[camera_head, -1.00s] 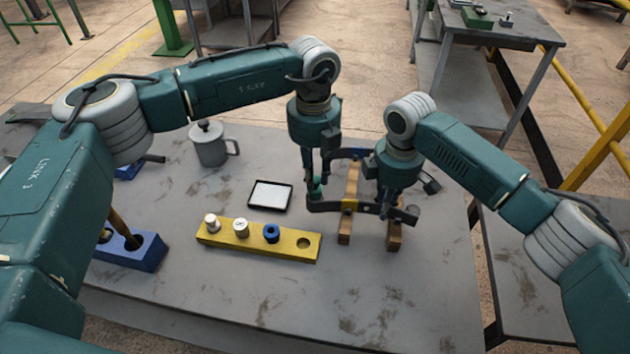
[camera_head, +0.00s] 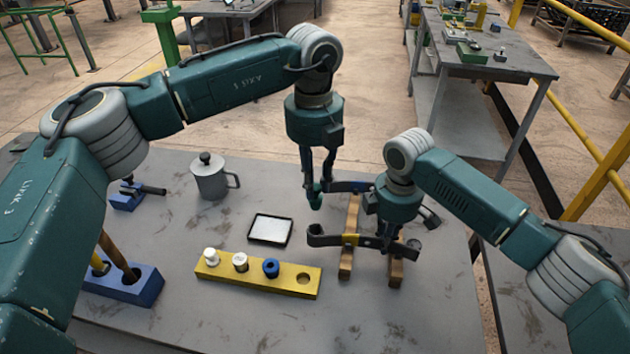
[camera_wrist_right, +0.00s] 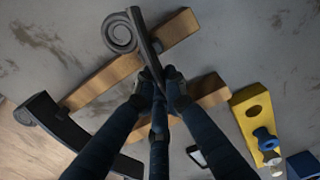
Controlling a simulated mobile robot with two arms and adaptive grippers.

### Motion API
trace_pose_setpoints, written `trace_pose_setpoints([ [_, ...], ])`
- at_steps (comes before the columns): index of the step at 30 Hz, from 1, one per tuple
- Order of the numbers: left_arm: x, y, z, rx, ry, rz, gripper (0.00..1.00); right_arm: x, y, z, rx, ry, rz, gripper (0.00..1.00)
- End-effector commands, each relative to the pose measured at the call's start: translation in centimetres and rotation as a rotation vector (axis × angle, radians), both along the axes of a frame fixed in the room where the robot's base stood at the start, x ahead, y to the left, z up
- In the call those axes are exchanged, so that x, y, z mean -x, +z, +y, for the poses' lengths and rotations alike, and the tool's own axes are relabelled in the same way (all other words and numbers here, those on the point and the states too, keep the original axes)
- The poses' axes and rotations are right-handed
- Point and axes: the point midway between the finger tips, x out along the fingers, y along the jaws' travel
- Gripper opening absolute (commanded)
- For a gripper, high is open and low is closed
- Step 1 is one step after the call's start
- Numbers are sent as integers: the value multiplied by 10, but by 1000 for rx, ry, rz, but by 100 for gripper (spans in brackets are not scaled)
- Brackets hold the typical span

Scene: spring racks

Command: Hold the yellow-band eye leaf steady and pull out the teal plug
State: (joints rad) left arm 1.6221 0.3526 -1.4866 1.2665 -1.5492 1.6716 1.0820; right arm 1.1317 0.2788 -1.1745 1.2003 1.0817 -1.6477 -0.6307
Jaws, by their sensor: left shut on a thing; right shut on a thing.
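The yellow-band eye leaf (camera_head: 333,240) is a dark bar with a curled left end and a yellow band, lying across two wooden blocks. My right gripper (camera_head: 387,238) is shut on it right of the band; in the right wrist view the fingers (camera_wrist_right: 161,85) close around a dark leaf (camera_wrist_right: 143,40). The teal plug (camera_head: 315,200) is between the fingertips of my left gripper (camera_head: 317,190), which is shut on it. The plug hangs above the leaf's curled left end, with a visible gap below it. The fingers partly hide the plug.
A yellow block (camera_head: 222,272) with white and blue plugs and one open hole lies in front. A dark-rimmed tray (camera_head: 259,242), a grey lidded mug (camera_head: 209,180) and a blue holder (camera_head: 143,289) stand to the left. Another dark leaf (camera_head: 350,186) lies behind. The front right table is bare.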

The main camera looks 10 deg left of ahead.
Motion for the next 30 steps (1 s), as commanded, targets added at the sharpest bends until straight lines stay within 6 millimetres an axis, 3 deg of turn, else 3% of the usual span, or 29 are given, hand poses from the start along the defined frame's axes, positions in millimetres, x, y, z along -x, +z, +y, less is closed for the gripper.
trace_pose_setpoints([
  [7,0,0,0,0,0,0,0,-1,1,0,0,-1,-2,0],
  [8,0,0,0,0,0,0,0,-1,1,0,0,-1,-2,12],
  [11,0,0,0,0,0,0,0,0,1,0,0,0,-1,32],
  [22,0,0,0,0,0,0,0,0,4,0,1,-1,-1,32],
  [26,0,0,0,0,0,0,0,-1,20,0,0,0,-2,32],
  [30,0,0,0,0,0,0,0,-1,50,0,0,1,-5,32],
])
